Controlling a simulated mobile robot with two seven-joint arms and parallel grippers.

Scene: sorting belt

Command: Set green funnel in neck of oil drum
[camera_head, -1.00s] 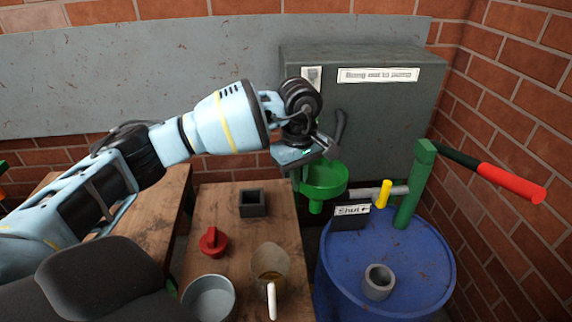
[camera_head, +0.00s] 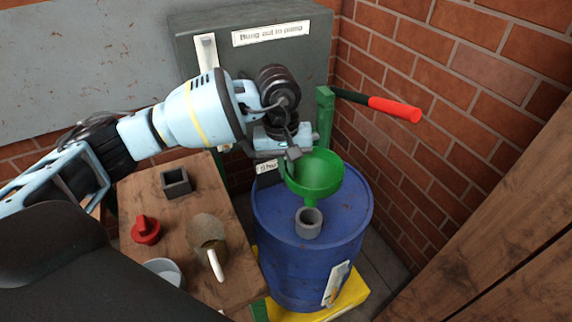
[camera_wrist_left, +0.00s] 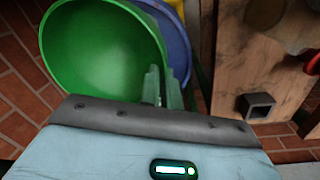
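The green funnel (camera_head: 318,178) hangs from my left gripper (camera_head: 288,155), which is shut on its side near the rim. Its wide mouth faces up, and its spout end shows above the drum. The blue oil drum (camera_head: 345,225) stands upright with a short grey neck (camera_head: 308,224) on its top. The funnel appears above and a little behind the neck, apart from it; the exact height gap is hard to tell. In the left wrist view the funnel's bowl (camera_wrist_left: 100,50) fills the upper left and hides part of the drum (camera_wrist_left: 175,45). My right gripper is not in view.
A green pump with a red-ended lever (camera_head: 395,107) rises behind the funnel. A wooden table (camera_head: 170,230) at left holds a red plug (camera_head: 145,230), a dark square holder (camera_head: 176,182), a jug (camera_head: 207,232) and a bowl (camera_head: 163,270). A brick wall (camera_head: 440,110) bounds the right.

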